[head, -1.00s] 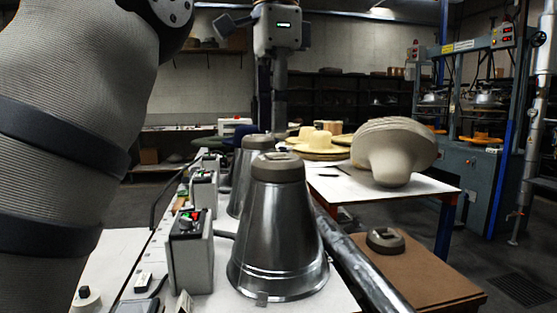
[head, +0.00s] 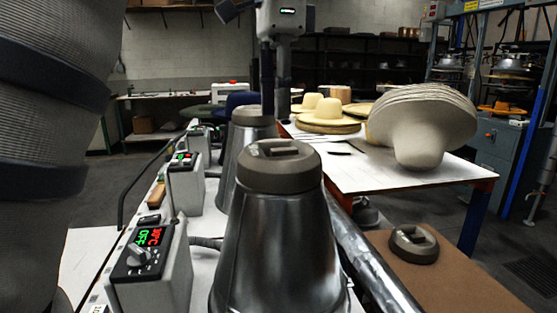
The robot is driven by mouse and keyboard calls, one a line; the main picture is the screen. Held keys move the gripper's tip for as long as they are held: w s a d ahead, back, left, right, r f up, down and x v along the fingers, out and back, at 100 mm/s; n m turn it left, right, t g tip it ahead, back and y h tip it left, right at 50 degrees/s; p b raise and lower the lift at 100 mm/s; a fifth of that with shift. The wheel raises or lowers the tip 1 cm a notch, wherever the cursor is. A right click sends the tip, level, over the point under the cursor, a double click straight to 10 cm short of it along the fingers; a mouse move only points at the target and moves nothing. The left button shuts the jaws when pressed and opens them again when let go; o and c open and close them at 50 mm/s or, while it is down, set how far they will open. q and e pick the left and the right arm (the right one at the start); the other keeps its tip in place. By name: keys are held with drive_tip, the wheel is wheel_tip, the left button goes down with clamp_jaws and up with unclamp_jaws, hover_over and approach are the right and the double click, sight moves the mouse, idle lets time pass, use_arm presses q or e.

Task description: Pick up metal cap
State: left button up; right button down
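A large shiny metal cone (head: 270,240) stands upright in front of me, with a round grey cap (head: 280,168) with a raised handle on top. A second cone (head: 226,165) with a similar cap (head: 252,116) stands behind it. Another round grey cap (head: 414,246) with a handle lies alone on a brown board at the right. My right gripper is not in view.
Control boxes (head: 152,262) line the left of the cones. A metal bar (head: 365,262) runs along their right. A white table (head: 370,177) behind holds straw hats (head: 330,115) and a stack of pale hats (head: 425,115). The brown board (head: 390,270) is mostly clear.

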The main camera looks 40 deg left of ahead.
sight(280, 149)
use_arm(q)
wheel_tip(280, 149, down, 8)
drive_tip(key=shift+w+f, duration=0.1)
drive_tip(key=shift+w, duration=0.05)
drive_tip(key=shift+a, duration=0.1)
clamp_jaws()
